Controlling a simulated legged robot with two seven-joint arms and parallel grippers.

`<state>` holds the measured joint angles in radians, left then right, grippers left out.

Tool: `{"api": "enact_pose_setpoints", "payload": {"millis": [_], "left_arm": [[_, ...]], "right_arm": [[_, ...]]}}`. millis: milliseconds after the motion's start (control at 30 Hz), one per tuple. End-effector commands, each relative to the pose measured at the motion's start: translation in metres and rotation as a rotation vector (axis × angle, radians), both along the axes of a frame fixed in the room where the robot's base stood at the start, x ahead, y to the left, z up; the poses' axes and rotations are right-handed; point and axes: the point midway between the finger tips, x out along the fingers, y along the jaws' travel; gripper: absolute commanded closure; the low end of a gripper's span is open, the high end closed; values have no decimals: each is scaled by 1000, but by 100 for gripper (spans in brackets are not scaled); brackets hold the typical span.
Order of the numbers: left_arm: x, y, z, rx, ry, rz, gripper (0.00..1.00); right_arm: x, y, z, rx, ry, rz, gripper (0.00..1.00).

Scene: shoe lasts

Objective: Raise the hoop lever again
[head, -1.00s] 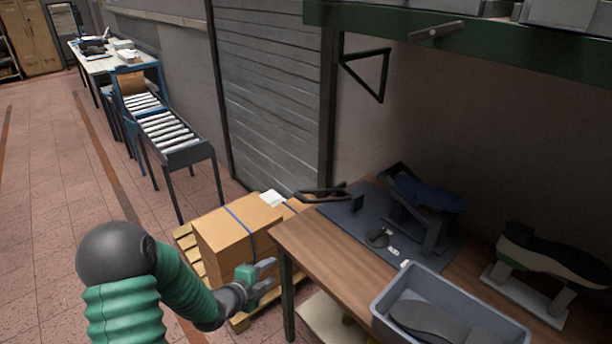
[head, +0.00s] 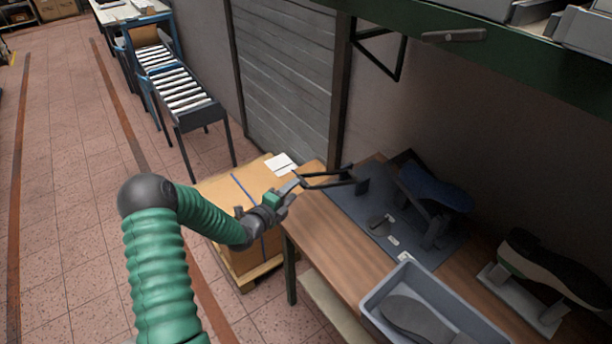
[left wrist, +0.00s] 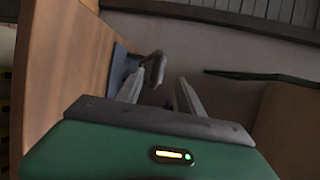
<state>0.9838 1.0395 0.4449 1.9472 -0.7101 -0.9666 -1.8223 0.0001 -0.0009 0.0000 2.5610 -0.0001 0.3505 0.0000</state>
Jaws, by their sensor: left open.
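The hoop lever (head: 327,182) is a thin black loop. It reaches out to the left, low and nearly level, from a dark fixture with a blue shoe last (head: 436,188) on the workbench. My left gripper (head: 294,190) is open, with its fingertips close to the hoop's left end. In the left wrist view a grey loop (left wrist: 153,68), seemingly the hoop, shows near the tip of the left-hand finger of my gripper (left wrist: 168,88). I cannot tell whether they touch. My right gripper is not in view.
The wooden workbench (head: 325,244) carries a dark mat (head: 378,212), a grey bin (head: 374,304) with a sole inside, and another shoe on a stand (head: 548,268). A cardboard box (head: 216,192) stands beside the bench. A green shelf (head: 480,66) overhangs it.

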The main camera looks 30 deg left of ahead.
Motion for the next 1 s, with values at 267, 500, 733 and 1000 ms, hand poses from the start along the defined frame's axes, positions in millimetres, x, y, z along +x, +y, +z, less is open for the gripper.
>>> {"api": "enact_pose_setpoints", "payload": {"millis": [267,500,733,1000], "left_arm": [[64,0,-12,-2,-1,0,56],[85,0,-16,0,0,1,56],[86,0,-17,0,1,0,59],[85,1,-17,0,0,1,94]], "right_arm": [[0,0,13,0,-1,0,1],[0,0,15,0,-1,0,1],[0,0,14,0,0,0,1],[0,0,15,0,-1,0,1]]}}
